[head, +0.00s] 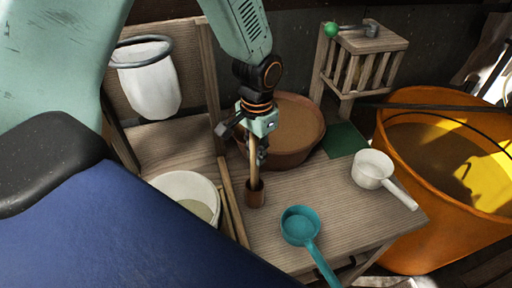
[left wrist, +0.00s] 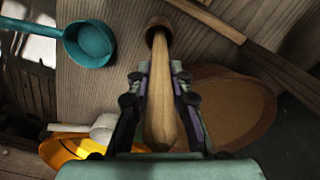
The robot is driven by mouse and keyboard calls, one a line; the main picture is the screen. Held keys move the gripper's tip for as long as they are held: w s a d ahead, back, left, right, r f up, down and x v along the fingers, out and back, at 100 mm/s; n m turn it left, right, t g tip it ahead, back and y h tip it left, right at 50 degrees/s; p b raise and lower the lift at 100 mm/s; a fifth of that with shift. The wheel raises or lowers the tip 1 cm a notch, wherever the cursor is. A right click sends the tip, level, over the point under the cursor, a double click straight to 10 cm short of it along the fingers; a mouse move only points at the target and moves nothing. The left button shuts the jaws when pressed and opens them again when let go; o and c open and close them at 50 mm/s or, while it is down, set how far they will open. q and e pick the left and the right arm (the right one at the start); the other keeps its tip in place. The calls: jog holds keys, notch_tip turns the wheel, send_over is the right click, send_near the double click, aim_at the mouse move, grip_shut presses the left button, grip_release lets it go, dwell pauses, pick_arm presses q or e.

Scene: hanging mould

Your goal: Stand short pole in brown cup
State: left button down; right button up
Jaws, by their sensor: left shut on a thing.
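The short pole (head: 253,162) is a light wooden stick, held upright by my left gripper (head: 256,140). In the left wrist view the pole (left wrist: 159,95) runs between the two fingers of the left gripper (left wrist: 160,80), which is shut on it. The brown cup (head: 255,193) stands on the wooden table, and the pole's lower end is at its mouth. In the left wrist view the pole's far end reaches into the opening of the brown cup (left wrist: 158,22). How deep it sits is hidden. My right gripper is not in view.
A teal ladle (head: 300,228) and a white dipper (head: 373,170) lie on the table (head: 340,205). A wide brown bowl (head: 300,130) stands just behind the gripper. A white bucket (head: 187,188) and wooden sticks (head: 233,210) are left of the cup. A large orange tub (head: 400,215) is at right.

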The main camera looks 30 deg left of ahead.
pick_arm(q)
jog(key=shift+s+d, duration=0.15)
jog(key=c, duration=1.4)
grip_release()
jog(key=shift+a+f, duration=0.15)
jog(key=shift+a, duration=0.05)
jog(key=shift+o, duration=1.3)
jog(key=shift+d, duration=0.2)
notch_tip(320, 180, up, 11)
jog(key=shift+f, duration=0.1)
jog(key=shift+r, duration=0.7)
